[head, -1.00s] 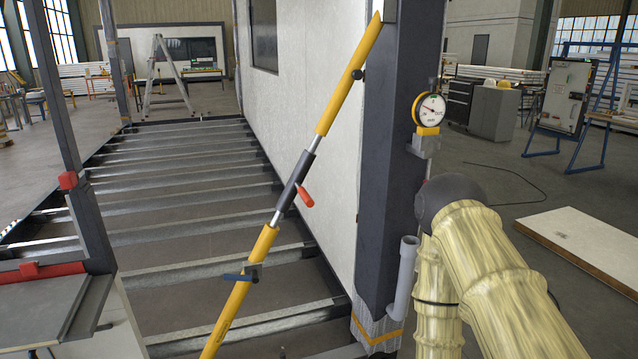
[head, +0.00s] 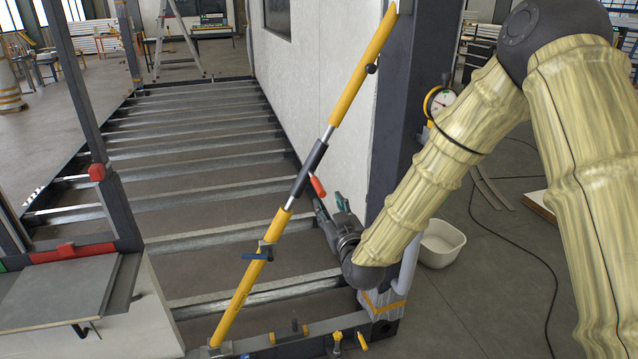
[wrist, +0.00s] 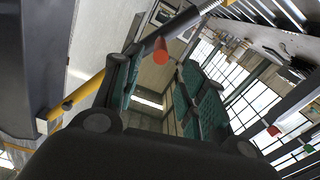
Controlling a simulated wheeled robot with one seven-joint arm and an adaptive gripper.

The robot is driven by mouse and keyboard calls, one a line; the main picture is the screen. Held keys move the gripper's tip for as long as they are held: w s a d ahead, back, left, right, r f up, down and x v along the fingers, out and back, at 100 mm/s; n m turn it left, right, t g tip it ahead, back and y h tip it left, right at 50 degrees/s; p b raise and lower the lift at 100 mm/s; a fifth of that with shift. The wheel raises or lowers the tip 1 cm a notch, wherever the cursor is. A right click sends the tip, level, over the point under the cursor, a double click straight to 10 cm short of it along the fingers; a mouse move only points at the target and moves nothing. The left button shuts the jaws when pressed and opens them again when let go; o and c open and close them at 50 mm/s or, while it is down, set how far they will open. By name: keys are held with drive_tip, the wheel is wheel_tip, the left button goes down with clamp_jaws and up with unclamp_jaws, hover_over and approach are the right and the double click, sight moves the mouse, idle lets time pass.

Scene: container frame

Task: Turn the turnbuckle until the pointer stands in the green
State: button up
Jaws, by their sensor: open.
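The turnbuckle is a dark sleeve (head: 310,168) in the middle of a slanted yellow brace (head: 361,69), with an orange-red handle (head: 318,186) sticking out at its lower right. My gripper (head: 331,203) is open and empty, just below and to the right of the handle. In the wrist view the handle (wrist: 161,50) shows beyond the gap between the teal-padded fingertips (wrist: 158,72), with the dark sleeve (wrist: 180,26) behind it. The fingers do not appear closed on it. The round gauge (head: 440,101) is partly hidden by my arm; its pointer reading is too small to tell.
A dark upright post (head: 397,110) and a white wall panel (head: 322,92) stand close to my gripper. A blue-handled clamp (head: 262,252) sits lower on the brace. A white tub (head: 440,244) stands on the floor at right. Steel floor beams (head: 190,198) lie left.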

sight(319, 187)
drive_tip(key=p+x, duration=0.2)
drive_tip(key=x, duration=0.8)
drive_tip(key=shift+w+a+f+p, duration=0.1)
drive_tip(key=shift+w+p, duration=0.2)
drive_tip(key=shift+p, duration=0.1)
clamp_jaws()
